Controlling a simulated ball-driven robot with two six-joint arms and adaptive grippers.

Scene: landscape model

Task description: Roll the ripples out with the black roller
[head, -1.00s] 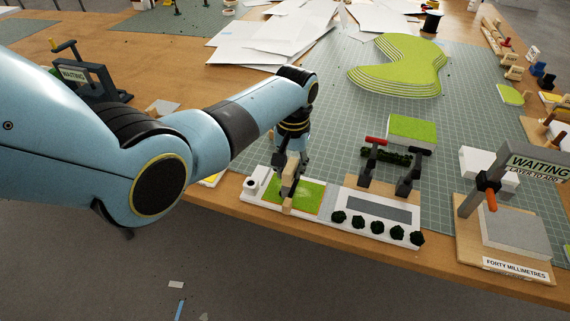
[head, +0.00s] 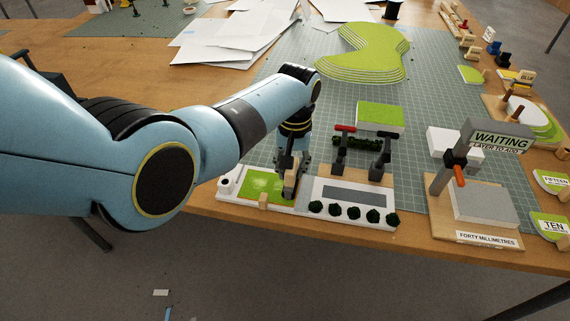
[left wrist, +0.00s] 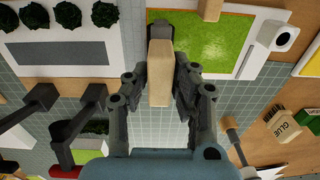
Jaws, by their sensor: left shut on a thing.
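My left gripper (left wrist: 162,85) is shut on a wooden handle with a dark head, which looks like the black roller (left wrist: 160,62). In the head view the roller (head: 290,183) stands upright at the right end of a green panel (head: 257,188). The panel is set in a white base (head: 230,195) at the table's front edge. In the left wrist view the green panel (left wrist: 190,42) shows faint paler marks, perhaps the ripples. I cannot tell whether the roller touches the panel. My right gripper is not in view.
Two dark stands, one red-topped (head: 343,148) and one black-topped (head: 381,160), stand just right of my gripper. A row of dark bushes (head: 354,212) lies in front. A "WAITING" stand (head: 500,140) is farther right.

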